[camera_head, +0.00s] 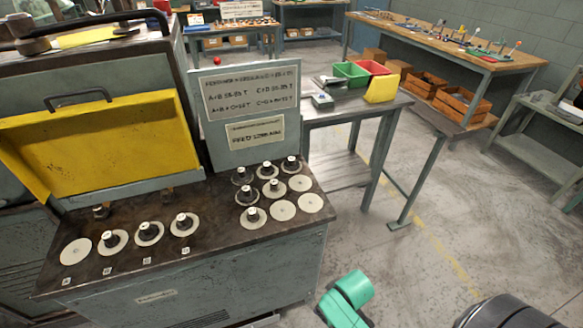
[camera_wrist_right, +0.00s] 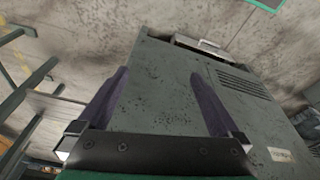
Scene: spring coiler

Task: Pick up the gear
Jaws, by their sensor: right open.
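Several small gears, dark hubs with pale tops, stand on round pale discs on the machine's dark top (camera_head: 135,205) in the head view. One row at the front left has gears (camera_head: 112,239), (camera_head: 149,232) and (camera_head: 183,222), plus a bare disc (camera_head: 75,251). A grid at the right has more gears, such as one front-left (camera_head: 253,215) and one back-right (camera_head: 291,163), and some bare discs (camera_head: 282,210). I cannot tell which gear is meant. My right gripper (camera_wrist_right: 160,72) is open and empty in the wrist view, with the grey cabinet beyond its fingers. No gear shows there. My left gripper is out of view.
A raised yellow guard (camera_head: 100,145) and an upright sign panel (camera_head: 247,100) stand behind the discs. The floor (camera_head: 400,260) at the right is mostly clear.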

